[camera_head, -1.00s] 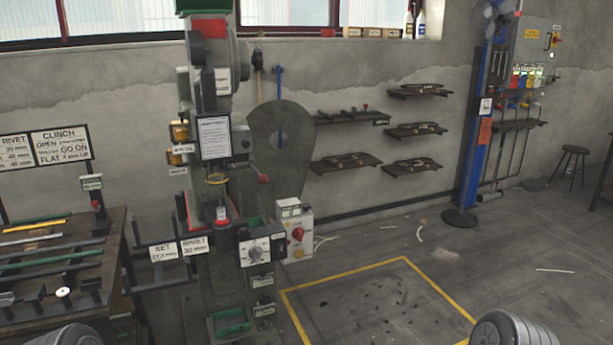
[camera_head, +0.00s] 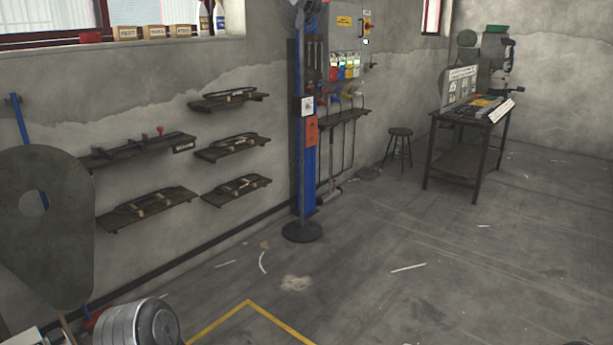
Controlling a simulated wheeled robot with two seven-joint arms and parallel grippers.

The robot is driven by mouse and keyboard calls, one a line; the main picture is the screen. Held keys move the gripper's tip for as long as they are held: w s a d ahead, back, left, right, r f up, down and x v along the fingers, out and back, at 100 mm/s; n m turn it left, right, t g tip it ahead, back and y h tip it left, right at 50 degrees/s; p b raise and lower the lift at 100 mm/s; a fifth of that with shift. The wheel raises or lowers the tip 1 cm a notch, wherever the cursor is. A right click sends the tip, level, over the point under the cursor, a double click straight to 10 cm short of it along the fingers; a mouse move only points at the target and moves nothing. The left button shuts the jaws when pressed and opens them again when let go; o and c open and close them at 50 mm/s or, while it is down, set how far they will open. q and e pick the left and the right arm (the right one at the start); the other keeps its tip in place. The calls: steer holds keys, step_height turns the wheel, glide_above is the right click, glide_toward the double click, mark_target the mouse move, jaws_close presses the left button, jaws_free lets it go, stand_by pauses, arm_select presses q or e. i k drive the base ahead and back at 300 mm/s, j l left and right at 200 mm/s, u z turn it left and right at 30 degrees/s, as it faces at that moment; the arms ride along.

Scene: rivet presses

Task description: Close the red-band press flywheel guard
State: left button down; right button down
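A dark grey teardrop-shaped plate (camera_head: 62,262) with a round hole stands upright at the left edge; it looks like the flywheel guard. The red-band press it stood beside is now almost wholly out of view. A small white box corner (camera_head: 22,337) and a bit of red show at the bottom left, partly hidden by a grey rounded link of my arm. I cannot tell whether the plate touches anything. Neither of my grippers is in view.
Wall shelves (camera_head: 147,208) hold dark parts. A stool (camera_head: 398,134), a work table (camera_head: 465,160) and another machine (camera_head: 492,70) stand at the back right. The floor (camera_head: 450,260) is largely open, with yellow tape (camera_head: 247,301) in front.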

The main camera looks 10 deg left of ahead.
mark_target(52, 252)
steer(key=i+u, duration=0.2)
steer(key=i, duration=0.3)
steer(key=i+l+u, duration=0.15)
steer(key=i, duration=0.3)
steer(key=i+l+u, duration=0.2)
steer(key=i, duration=0.3)
steer(key=i+j+u, duration=0.25)
steer(key=i+u, duration=0.2)
steer(key=i+j+u, duration=0.15)
steer(key=i+u, duration=0.25)
steer(key=i+l+u, duration=0.1)
steer(key=i+u, duration=0.35)
steer(key=i+l+u, duration=0.2)
steer(key=i+u, duration=0.25)
steer(key=i+j+u, duration=0.15)
steer(key=i, duration=0.75)
